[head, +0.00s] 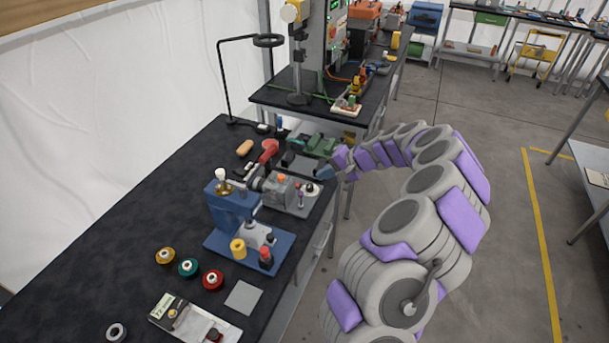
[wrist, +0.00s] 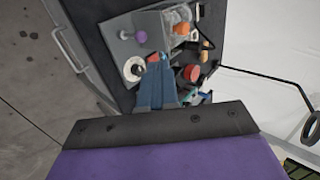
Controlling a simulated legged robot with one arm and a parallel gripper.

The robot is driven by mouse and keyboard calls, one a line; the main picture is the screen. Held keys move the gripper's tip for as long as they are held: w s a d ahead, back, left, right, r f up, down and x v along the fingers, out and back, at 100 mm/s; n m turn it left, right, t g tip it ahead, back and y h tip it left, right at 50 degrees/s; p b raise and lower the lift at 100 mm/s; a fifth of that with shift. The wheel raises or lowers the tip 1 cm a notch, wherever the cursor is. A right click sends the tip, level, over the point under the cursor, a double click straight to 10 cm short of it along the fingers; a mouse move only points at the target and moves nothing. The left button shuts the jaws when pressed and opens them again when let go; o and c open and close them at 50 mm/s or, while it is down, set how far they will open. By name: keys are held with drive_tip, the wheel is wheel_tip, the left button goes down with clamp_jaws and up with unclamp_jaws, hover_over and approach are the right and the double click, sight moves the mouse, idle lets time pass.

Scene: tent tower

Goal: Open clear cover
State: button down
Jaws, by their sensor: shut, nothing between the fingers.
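A grey bench machine (head: 290,196) with an orange knob and a purple knob stands near the right edge of the black workbench. It also shows at the top of the wrist view (wrist: 126,47). A see-through box-like part by the orange knob looks like the clear cover (wrist: 172,22); in the head view it is too small to make out clearly. My gripper (head: 322,172) is shut and empty, just beyond the machine near a white round dial. In the wrist view my gripper's blue-grey fingers (wrist: 155,68) point toward the machine, apart from the cover as far as I can tell.
A blue press (head: 232,215) stands in front of the machine. A red-handled tool (head: 268,151) and a green vise-like machine (head: 312,144) are close behind. The floor (head: 480,200) right of the bench is clear.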

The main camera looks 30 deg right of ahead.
drive_tip(key=b, duration=0.2)
approach(272, 179)
drive_tip(key=s+d+f, duration=0.1)
drive_tip(key=s+f, duration=0.1)
drive_tip(key=s+d+f, duration=0.1)
drive_tip(key=shift+s+d+f, duration=0.1)
drive_tip(key=shift+s+d, duration=0.2)
drive_tip(key=shift+s, duration=0.1)
drive_tip(key=w+a, duration=0.1)
drive_tip(key=w, duration=0.1)
drive_tip(key=shift+w+a, duration=0.3)
drive_tip(key=shift+a, duration=0.1)
drive_tip(key=shift+w+a, duration=0.25)
drive_tip(key=shift+w, duration=0.1)
drive_tip(key=w+a, duration=0.1)
drive_tip(key=w, duration=0.1)
drive_tip(key=w+a, duration=0.1)
drive_tip(key=a, duration=0.1)
drive_tip(key=w+a+b, duration=0.1)
drive_tip(key=w, duration=0.1)
drive_tip(key=shift+w+a+f, duration=0.1)
drive_tip(key=shift+w+a, duration=0.15)
drive_tip(key=shift+w, duration=0.15)
drive_tip(key=shift+w+a, duration=0.3)
drive_tip(key=shift+a, duration=0.05)
drive_tip(key=shift+d, duration=0.15)
